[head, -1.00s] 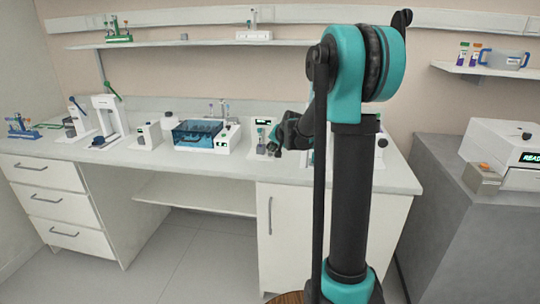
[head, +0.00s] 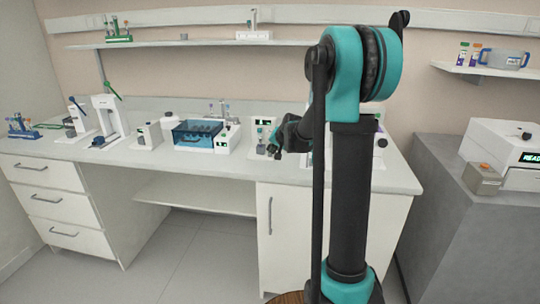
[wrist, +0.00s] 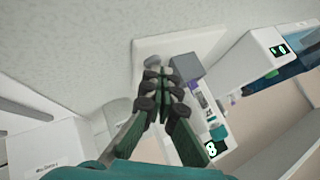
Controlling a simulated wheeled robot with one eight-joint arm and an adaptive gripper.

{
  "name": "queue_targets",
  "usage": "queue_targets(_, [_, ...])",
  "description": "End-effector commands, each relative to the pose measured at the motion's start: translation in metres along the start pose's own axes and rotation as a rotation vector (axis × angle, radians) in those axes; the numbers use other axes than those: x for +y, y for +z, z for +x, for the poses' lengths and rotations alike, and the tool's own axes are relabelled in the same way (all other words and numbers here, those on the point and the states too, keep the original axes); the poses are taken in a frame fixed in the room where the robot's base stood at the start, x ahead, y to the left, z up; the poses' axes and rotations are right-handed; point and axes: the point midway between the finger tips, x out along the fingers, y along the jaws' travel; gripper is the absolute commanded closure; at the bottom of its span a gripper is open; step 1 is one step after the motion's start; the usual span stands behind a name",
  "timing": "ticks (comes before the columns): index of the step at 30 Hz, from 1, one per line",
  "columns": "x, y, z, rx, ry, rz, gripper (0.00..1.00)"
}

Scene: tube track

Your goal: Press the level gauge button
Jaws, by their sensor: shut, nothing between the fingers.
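A small station on the bench, which I take for the level gauge (head: 262,138), has a white base, an upright part and a small lit display. In the wrist view its white base plate (wrist: 205,42) carries a grey block (wrist: 187,68) and an upright with a display (wrist: 213,149) that seems to read 8. A grey rounded knob (wrist: 152,60), perhaps the button, shows just beyond my fingertips. My gripper (wrist: 162,77) is shut and empty, with its tips over the base plate beside the grey block. I cannot tell whether the tips touch the knob. The fingers partly hide the plate.
A blue-lidded box device (head: 197,133) stands left of the station, with a small white box (head: 148,135) further left. White presses (head: 106,118) and a tube rack (head: 20,128) fill the bench's left end. A shelf (head: 190,42) runs above.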

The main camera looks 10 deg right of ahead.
Motion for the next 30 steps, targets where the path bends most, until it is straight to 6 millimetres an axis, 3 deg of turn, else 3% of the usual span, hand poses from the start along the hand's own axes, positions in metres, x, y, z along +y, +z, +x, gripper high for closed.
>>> queue_targets(30, [-0.010,-0.010,-0.014,0.000,0.000,0.000,1.00])
